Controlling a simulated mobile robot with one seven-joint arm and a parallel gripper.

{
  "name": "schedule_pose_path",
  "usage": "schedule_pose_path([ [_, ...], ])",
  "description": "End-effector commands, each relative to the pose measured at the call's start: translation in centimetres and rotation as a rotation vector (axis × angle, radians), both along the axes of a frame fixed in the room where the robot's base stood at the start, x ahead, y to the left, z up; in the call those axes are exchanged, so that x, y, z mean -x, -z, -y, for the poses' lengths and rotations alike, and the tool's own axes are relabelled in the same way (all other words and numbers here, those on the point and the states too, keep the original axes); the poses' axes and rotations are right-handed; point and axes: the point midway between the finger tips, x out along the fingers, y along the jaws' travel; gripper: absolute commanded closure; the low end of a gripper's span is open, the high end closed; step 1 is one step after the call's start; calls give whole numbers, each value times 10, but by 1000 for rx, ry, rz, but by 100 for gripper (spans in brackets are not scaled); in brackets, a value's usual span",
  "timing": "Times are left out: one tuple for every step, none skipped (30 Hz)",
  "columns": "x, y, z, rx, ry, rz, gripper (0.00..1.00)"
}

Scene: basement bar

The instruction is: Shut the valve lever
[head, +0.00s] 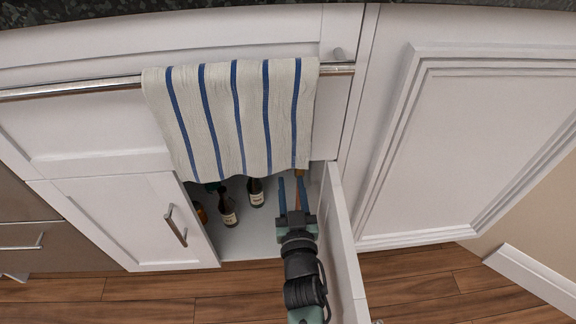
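My gripper (293,188) reaches into the open cabinet under the counter, near its right side. Its two blue fingers are apart, with a thin copper-brown pipe-like piece (297,198) showing between them. A small brass-yellow part (299,173) shows just beyond the fingers under the towel's edge; I cannot tell whether it belongs to the valve. The valve lever itself cannot be made out, and the towel hides the upper part of the cabinet inside. I cannot tell whether the fingers touch anything.
Dark bottles (228,210) stand on the cabinet floor left of my gripper. The open cabinet door (343,240) stands close on the right of my arm. A striped towel (235,110) hangs from the metal rail (70,90) over the opening. A closed door (125,215) is on the left.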

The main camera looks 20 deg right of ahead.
Motion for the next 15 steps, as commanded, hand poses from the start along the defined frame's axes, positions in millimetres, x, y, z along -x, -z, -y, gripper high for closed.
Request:
schedule_pose_path([
  [-12, 5, 4, 3, -1, 4, 62],
  [-17, 6, 5, 3, -1, 4, 62],
  [-25, 5, 7, 2, -2, 5, 62],
  [-31, 5, 8, 2, -1, 5, 62],
  [-36, 5, 10, 2, -2, 5, 62],
  [-42, 5, 12, 3, -2, 3, 62],
  [-47, 5, 13, 3, -1, 2, 62],
  [-51, 4, 14, 3, -1, 3, 62],
  [-56, 4, 16, 2, -1, 3, 62],
  [-60, 4, 17, 2, -1, 3, 62],
  [-63, 4, 18, 1, -1, 2, 62],
  [-66, 3, 19, 1, -1, 2, 62],
  [-69, 3, 19, 1, -1, 2, 62],
  [-70, 3, 20, 0, -1, 1, 62],
  [-73, 2, 20, 0, -1, 1, 62],
])
